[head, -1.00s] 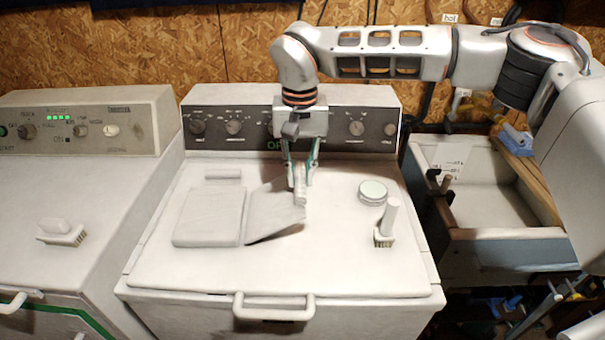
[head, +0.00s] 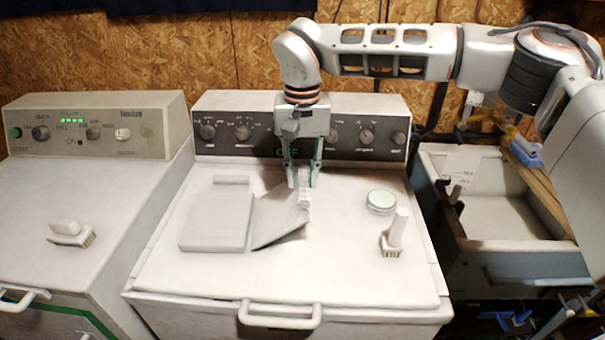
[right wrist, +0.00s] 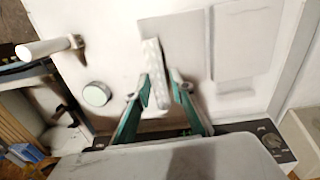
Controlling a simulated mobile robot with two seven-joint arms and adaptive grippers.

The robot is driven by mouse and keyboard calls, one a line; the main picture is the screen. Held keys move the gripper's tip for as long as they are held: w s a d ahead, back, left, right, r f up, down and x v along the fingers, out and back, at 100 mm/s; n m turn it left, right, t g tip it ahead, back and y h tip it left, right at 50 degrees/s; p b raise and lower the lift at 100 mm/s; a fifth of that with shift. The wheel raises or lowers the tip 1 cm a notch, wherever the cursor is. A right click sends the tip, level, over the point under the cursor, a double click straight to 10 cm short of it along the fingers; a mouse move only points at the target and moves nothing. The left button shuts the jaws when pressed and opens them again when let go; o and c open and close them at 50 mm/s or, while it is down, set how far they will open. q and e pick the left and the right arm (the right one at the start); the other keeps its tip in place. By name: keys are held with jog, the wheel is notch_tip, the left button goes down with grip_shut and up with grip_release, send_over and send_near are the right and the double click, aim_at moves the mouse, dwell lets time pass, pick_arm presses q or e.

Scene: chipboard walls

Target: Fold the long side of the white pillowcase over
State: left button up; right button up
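The white pillowcase (head: 275,218) lies on the white machine top, below my right gripper (head: 303,182). It is flat and slanted on its left. Its right edge stands up as a narrow ridge. In the right wrist view the ridge shows as a pale strip (right wrist: 153,70) between the fingertips of my right gripper (right wrist: 160,82). The fingers are apart, one on each side of the strip, with a gap visible beside it. Whether either finger touches the cloth is unclear. My left gripper is not in view.
A flat white rectangular piece (head: 213,222) lies left of the pillowcase. The control panel (head: 226,132) rises behind. The front of the top is clear.

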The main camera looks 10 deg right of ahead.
jog(key=shift+w+a+r, duration=0.15)
jog(key=shift+a+r, duration=0.5)
jog(key=shift+w+a+r, duration=0.15)
jog(key=shift+a+r, duration=0.45)
jog(key=shift+a, duration=0.05)
jog(key=a, duration=0.1)
jog(key=a+r, duration=0.2)
jog(key=shift+w, duration=0.25)
